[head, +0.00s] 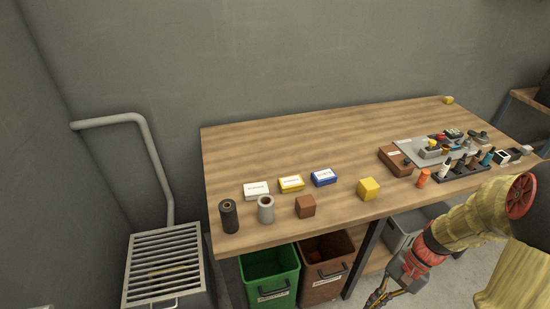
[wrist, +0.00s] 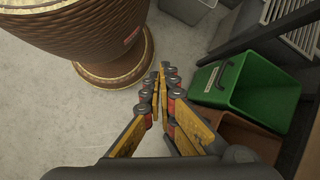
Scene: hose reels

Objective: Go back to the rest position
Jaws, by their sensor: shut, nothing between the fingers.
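My gripper (head: 376,299) hangs low in front of the workbench (head: 300,140) in the head view, below the level of its top and right of the bins. In the wrist view my gripper (wrist: 161,75) points down over the concrete floor. Its yellow and grey fingers come together at the tips, with nothing between them. My arm comes in from the right side of the head view, wrapped in a tan cover.
A green bin (head: 270,278) and a brown bin (head: 326,268) stand under the bench. A metal grate (head: 166,262) is at left. A large brown ribbed vessel (wrist: 90,25) stands near my gripper; floor between is clear.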

